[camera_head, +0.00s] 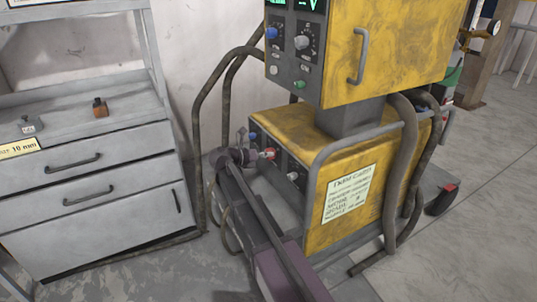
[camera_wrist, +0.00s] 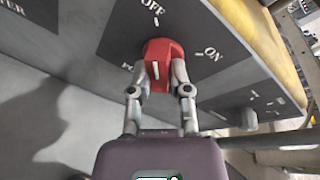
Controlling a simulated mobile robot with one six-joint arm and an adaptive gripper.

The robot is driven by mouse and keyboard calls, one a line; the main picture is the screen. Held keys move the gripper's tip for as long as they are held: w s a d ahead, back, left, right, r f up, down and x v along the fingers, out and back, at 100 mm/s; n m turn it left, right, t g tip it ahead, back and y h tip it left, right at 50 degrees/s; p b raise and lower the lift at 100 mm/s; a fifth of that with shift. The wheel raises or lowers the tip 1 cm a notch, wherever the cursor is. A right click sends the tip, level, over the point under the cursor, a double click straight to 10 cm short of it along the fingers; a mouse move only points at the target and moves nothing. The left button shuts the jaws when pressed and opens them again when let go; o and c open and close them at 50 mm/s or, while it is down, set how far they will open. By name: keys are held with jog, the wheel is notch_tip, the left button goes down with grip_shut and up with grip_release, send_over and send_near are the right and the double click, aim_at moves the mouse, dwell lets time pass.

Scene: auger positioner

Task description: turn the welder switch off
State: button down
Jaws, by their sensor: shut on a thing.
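The welder switch is a red knob (camera_wrist: 163,50) with a white line, on a dark panel (camera_wrist: 100,40). In the wrist view the OFF label is above it and the ON label is to its right. The white line runs nearly upright in the picture, roughly in line with the tick below OFF. My gripper (camera_wrist: 161,80) is shut on the knob, one finger on each side.
A yellow upper unit (camera_head: 385,50) with knobs and green displays stands above the lower one. A grey drawer cabinet (camera_head: 95,190) stands at left. Floor at right (camera_head: 480,180) is clear.

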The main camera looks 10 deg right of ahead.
jog(key=shift+w+n+g, duration=0.25)
jog(key=shift+n+g, duration=0.05)
jog(key=shift+n, duration=0.3)
jog(key=c, duration=0.6)
grip_release()
jog(key=shift+f, duration=0.1)
jog(key=shift+s, duration=0.1)
